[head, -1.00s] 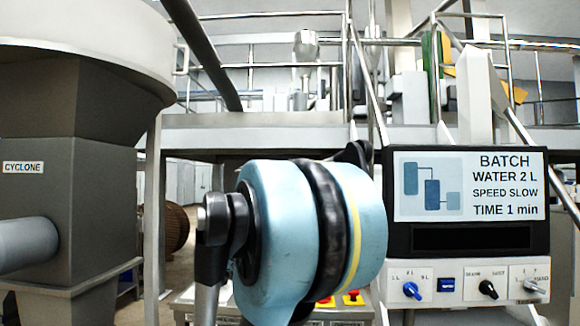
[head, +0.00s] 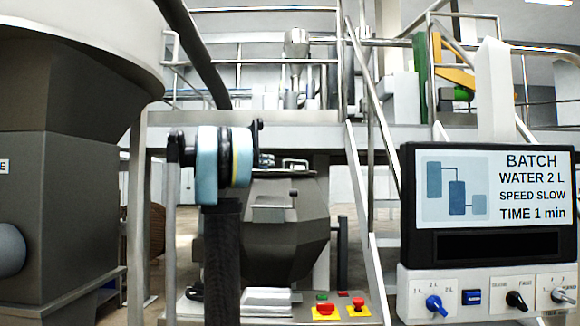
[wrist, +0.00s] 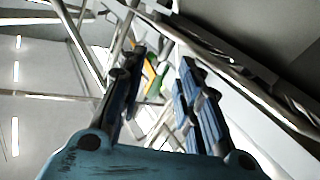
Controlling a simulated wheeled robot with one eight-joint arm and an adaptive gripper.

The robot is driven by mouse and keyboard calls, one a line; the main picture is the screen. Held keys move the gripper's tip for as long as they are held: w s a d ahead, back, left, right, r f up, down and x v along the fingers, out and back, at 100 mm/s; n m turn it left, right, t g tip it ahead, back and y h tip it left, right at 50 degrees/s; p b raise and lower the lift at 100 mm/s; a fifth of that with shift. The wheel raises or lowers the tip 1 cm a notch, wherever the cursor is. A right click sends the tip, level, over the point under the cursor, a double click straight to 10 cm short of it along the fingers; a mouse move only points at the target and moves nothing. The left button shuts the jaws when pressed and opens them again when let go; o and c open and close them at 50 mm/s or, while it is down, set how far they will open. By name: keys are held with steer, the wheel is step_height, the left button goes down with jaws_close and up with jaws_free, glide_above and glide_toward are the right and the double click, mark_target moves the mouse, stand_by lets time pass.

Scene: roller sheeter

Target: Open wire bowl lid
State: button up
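A dark grey faceted bowl (head: 285,245) stands behind my arm in the middle of the head view. A pale metal flap or handle (head: 274,208) shows on its front, and a thin metal bar (head: 292,164) runs across its top. I cannot tell which part is the wire lid, and my arm hides the bowl's left side. My gripper (wrist: 160,68) is open and empty in the wrist view, its two dark blue fingers apart. It points towards railings and ceiling, with no bowl between the fingers.
A control panel (head: 487,200) reading "BATCH WATER 2 L, SPEED SLOW, TIME 1 min" stands at right, with knobs below. Red buttons (head: 326,309) sit on the low base in front of the bowl. A large dark hopper (head: 70,190) stands at left. A railed platform (head: 300,137) crosses behind.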

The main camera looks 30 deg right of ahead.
steer(key=w+r, duration=0.1)
glide_toward(304, 162)
steer(key=d, duration=0.2)
steer(key=w+d, duration=0.1)
steer(key=d, duration=0.2)
steer(key=shift+w+d+f, duration=0.1)
steer(key=shift+w+d, duration=0.05)
steer(key=shift+d, duration=0.05)
stand_by(0.3)
jaws_close()
